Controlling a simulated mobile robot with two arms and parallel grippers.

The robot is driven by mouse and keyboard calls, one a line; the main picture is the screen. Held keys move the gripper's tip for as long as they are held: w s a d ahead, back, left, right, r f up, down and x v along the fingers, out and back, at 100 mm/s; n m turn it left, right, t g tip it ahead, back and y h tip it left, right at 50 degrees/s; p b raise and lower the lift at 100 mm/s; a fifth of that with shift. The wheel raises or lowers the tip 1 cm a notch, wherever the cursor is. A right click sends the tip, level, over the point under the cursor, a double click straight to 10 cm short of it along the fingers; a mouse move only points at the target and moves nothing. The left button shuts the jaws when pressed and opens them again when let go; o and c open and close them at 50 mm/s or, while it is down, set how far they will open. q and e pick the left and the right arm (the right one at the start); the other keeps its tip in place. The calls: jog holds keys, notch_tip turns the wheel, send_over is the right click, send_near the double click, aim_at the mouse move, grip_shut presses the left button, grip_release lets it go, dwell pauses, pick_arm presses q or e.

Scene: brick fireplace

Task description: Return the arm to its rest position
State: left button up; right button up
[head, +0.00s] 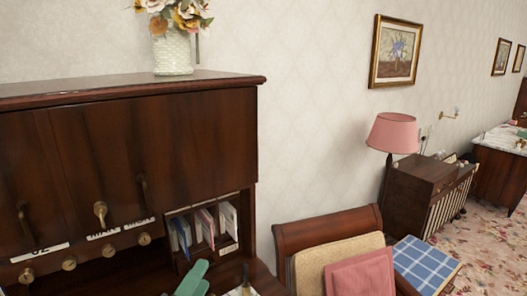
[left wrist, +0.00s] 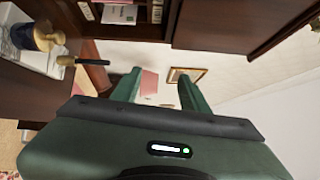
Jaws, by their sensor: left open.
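My left gripper (head: 193,278) shows green at the bottom edge of the head view, in front of the dark wooden desk cabinet (head: 150,150). Only part of it is visible there. In the left wrist view its two green fingers stand apart, with nothing between them (left wrist: 158,88). Through the gap I see the pale wall, a pink patch and a framed picture (left wrist: 187,75), all well beyond the fingers. My right gripper is in neither view.
The cabinet has brass handles and a cubby of envelopes or booklets (head: 208,228). A flower vase (head: 172,53) stands on top. A chair (head: 330,228) is to the right. In the wrist view, a wooden-knobbed object (left wrist: 36,38) and a dark-handled tool (left wrist: 83,61) lie near the gripper.

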pick_arm(q)
jog(key=s+a+f+n+g+y, duration=0.3)
jog(key=s+f+n+g, duration=0.1)
jog(key=f+n, duration=0.35)
jog(key=s+a+f+n+g+y, duration=0.2)
jog(key=s+a+f+n+g, duration=0.15)
jog(key=f+n, duration=0.4)
jog(key=s+a+f+n+g, duration=0.1)
jog(key=s+f+n+g, duration=0.15)
jog(key=s+f, duration=0.4)
jog(key=s+f+n+g, duration=0.2)
jog(key=s+f+g, duration=0.2)
jog(key=s, duration=0.5)
notch_tip(320, 180, down, 34)
jog(key=s+g+b, duration=0.1)
jog(key=s+b, duration=0.2)
jog(key=b, duration=0.5)
jog(key=s+a+f+b, duration=0.1)
jog(key=s+f+b, duration=0.2)
jog(key=s+f, duration=0.5)
jog(key=s+a+f+g+b, duration=0.1)
jog(key=s+a+f+b, duration=0.1)
jog(key=s+f, duration=0.6)
notch_tip(320, 180, down, 7)
jog(key=shift+s+r+g+b, duration=0.1)
jog(key=shift+s+g+b, duration=0.2)
jog(key=shift+b, duration=0.2)
